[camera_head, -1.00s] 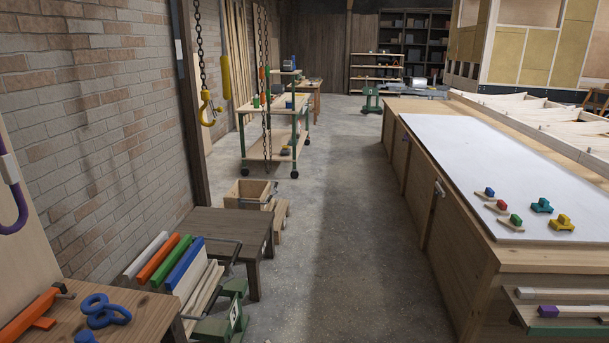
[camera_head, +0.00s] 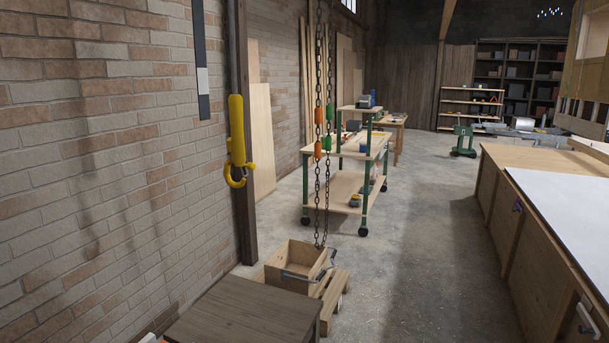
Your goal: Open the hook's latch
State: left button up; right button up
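A yellow hook (camera_head: 235,178) hangs in front of a dark post by the brick wall, left of the picture's middle. A long yellow cylinder (camera_head: 237,118) shows directly above it. The hook's curve opens upward, and a small yellow part sticks out at its right side. The hook is too small in the picture to tell the latch apart or whether it is open or shut.
A dark wooden table (camera_head: 245,312) and an open wooden box (camera_head: 290,263) stand low in front. Two hanging chains (camera_head: 317,190) carry orange and green pieces. A wheeled shelf cart (camera_head: 345,185) stands behind. A long workbench (camera_head: 530,240) lines the right; the floor aisle (camera_head: 425,250) between is clear.

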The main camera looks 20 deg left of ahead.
aim_at(250, 166)
jog(key=i+l+u, duration=0.15)
jog(key=i+u, duration=0.25)
jog(key=i, duration=0.25)
jog(key=i+l+u, duration=0.45)
jog(key=i, duration=0.2)
jog(key=i+l+u, duration=0.4)
jog(key=i+l, duration=0.1)
jog(key=i, duration=0.1)
